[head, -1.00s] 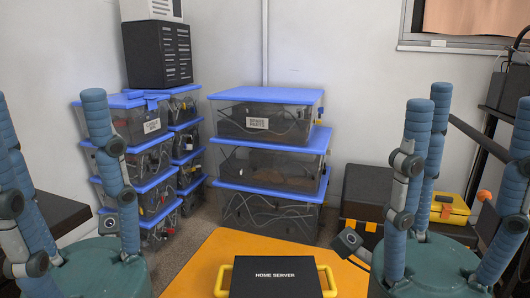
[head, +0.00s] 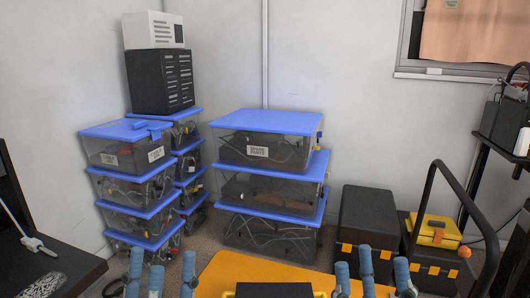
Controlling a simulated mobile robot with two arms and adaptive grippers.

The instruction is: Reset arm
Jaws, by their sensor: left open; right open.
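My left gripper (head: 162,264) shows at the bottom edge, left of the orange work surface (head: 252,267). Only its blue padded fingers are in view, pointing up, spread apart with nothing between them. My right gripper (head: 372,264) shows at the bottom edge, by the right side of the orange surface. Its blue fingers also point up, apart and empty. The lower parts of both grippers are cut off by the frame. A black case (head: 274,290) with yellow handles sits on the orange surface between the grippers; only its far part shows.
Clear bins with blue lids (head: 268,122) stand stacked against the back wall, with more bins (head: 128,130) on the left. Black toolboxes (head: 367,222) and a yellow case (head: 434,231) stand at the right. A dark desk (head: 62,268) is at the left, a black rack (head: 482,165) at the right.

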